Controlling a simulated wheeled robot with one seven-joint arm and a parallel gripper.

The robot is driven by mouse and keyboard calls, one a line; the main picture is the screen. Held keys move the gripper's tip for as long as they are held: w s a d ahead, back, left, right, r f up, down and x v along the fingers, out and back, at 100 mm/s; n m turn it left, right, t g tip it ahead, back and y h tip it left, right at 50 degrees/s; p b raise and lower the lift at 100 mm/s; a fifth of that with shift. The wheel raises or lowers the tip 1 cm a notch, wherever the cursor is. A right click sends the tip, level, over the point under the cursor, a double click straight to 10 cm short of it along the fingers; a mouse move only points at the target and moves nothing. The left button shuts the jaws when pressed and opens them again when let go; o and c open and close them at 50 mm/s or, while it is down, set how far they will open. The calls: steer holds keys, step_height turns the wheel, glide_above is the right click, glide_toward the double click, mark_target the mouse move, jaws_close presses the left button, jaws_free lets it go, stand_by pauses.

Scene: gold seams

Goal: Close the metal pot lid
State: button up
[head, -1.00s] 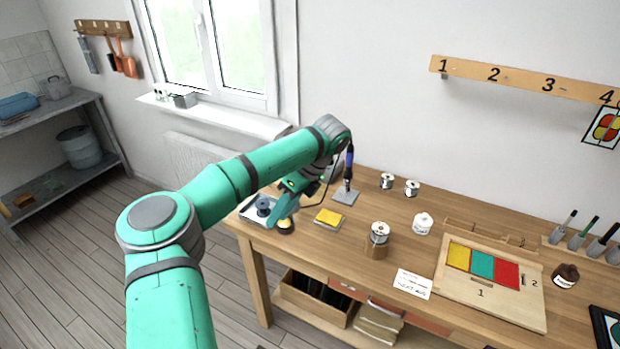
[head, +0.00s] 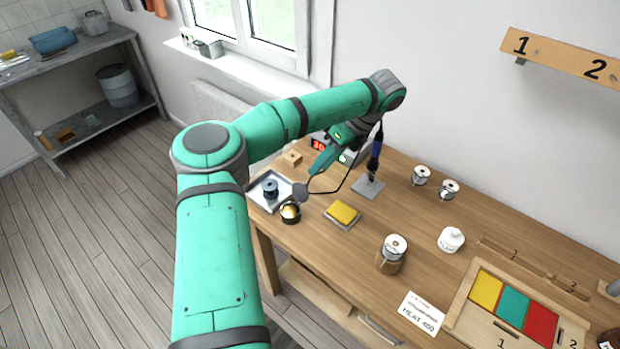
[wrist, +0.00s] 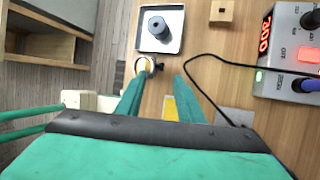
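The small metal pot (head: 290,213) stands on the near left part of the bench, with something yellowish inside. A grey disc (head: 300,193), which looks like its lid, stands up at the pot's back edge, so the pot appears open. In the wrist view the pot (wrist: 144,66) is just beyond my left finger, with a dark part at its right edge. My gripper (wrist: 160,80) is open and empty, its two fingers apart. In the head view my gripper (head: 315,172) is above and behind the pot; its fingertips are hard to make out.
A white tray with a dark spool (head: 270,189) lies left of the pot. A yellow sponge (head: 343,213) lies to its right, near the soldering iron (head: 375,155) and its cable. A wooden block (head: 292,158) and the station (wrist: 290,50) are behind.

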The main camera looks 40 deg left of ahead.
mark_target(305, 185)
steer(key=x, duration=0.7)
steer(key=shift+f, duration=0.35)
steer(key=shift+s+a+f, duration=0.3)
steer(key=shift+s, duration=0.05)
steer(key=shift+c, duration=0.3)
steer(key=shift+d, duration=0.1)
jaws_close()
